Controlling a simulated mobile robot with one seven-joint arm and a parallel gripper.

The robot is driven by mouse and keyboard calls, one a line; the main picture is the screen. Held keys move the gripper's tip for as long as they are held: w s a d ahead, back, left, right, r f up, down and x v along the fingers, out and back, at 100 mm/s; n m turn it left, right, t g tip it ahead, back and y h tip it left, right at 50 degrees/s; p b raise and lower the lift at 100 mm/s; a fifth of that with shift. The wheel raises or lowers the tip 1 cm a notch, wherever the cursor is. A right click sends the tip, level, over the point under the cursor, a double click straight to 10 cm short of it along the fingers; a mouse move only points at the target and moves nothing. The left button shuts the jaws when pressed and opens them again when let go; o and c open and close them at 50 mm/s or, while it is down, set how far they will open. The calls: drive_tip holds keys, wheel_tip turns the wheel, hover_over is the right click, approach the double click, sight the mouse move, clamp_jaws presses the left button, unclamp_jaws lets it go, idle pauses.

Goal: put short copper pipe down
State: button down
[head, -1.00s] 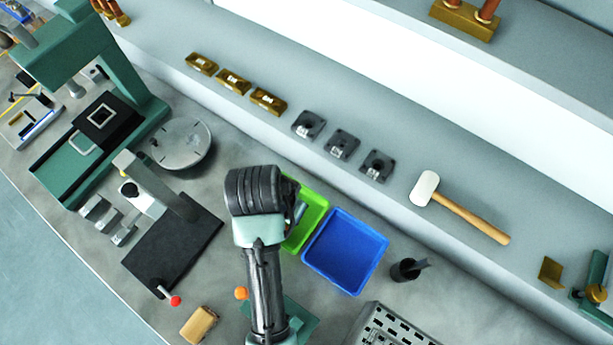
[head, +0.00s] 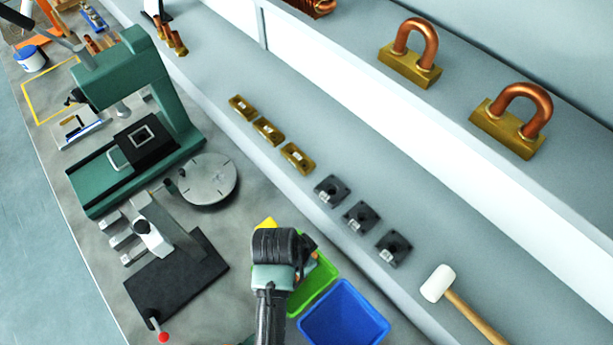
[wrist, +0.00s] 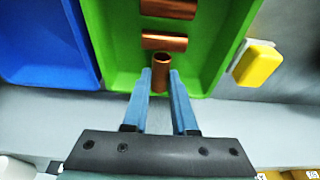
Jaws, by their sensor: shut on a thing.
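My gripper (wrist: 161,85) is shut on a short copper pipe (wrist: 161,66), which stands between the blue fingertips with its open end showing in the wrist view. The pipe is over the near side of a green tray (wrist: 116,50). Two more copper pipes lie in the tray, one in the middle (wrist: 164,41) and one farther off (wrist: 168,9). Whether the held pipe touches the tray floor I cannot tell. In the head view my arm hides part of the green tray (head: 318,283), and the fingers and held pipe are hidden.
A blue tray (head: 343,318) adjoins the green one. A yellow block (wrist: 259,63) lies on the other side of the green tray. A mallet (head: 438,283), dark square plates (head: 361,217) and brass blocks (head: 267,131) lie on the ledge behind. A round grey plate (head: 209,179) stands to the left.

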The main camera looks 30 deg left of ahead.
drive_tip(key=shift+f, duration=0.55)
drive_tip(key=c, duration=0.7)
unclamp_jaws()
drive_tip(key=shift+r, duration=0.1)
drive_tip(key=v, duration=1.1)
drive_tip(key=shift+r, duration=0.4)
drive_tip(key=shift+s+a, duration=0.1)
